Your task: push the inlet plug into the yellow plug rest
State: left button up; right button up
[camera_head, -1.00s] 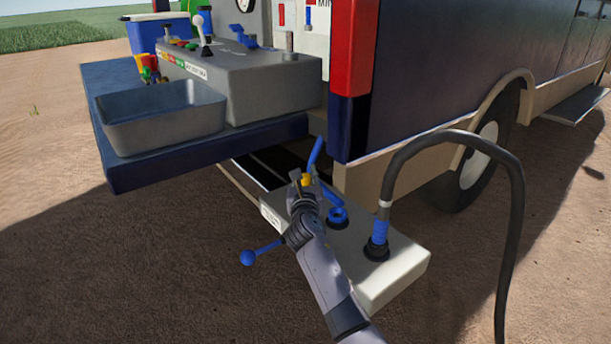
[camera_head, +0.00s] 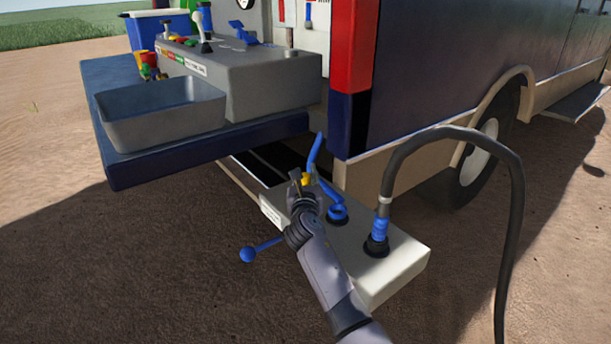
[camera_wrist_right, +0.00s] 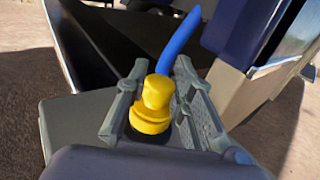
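A stepped yellow piece (camera_wrist_right: 154,100) stands between the two fingers of my right gripper (camera_wrist_right: 158,85) in the right wrist view. A black ring (camera_wrist_right: 148,134) surrounds its lower end. I cannot tell whether this is the plug, the plug rest, or both together. In the head view the right gripper (camera_head: 303,180) is over the far left part of the pale box (camera_head: 398,262), with a little yellow (camera_head: 306,179) showing between the fingers. The fingers are close beside the yellow piece; whether they press on it is unclear. My left gripper is out of view.
A blue rod (camera_head: 315,152) rises just behind the gripper. A blue ring fitting (camera_head: 337,213) and a black hose (camera_head: 450,132) with a blue collar sit to its right. A blue ball handle (camera_head: 247,255) sticks out left. The dark shelf (camera_head: 200,152) overhangs nearby.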

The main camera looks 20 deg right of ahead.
jog(key=o, duration=0.5)
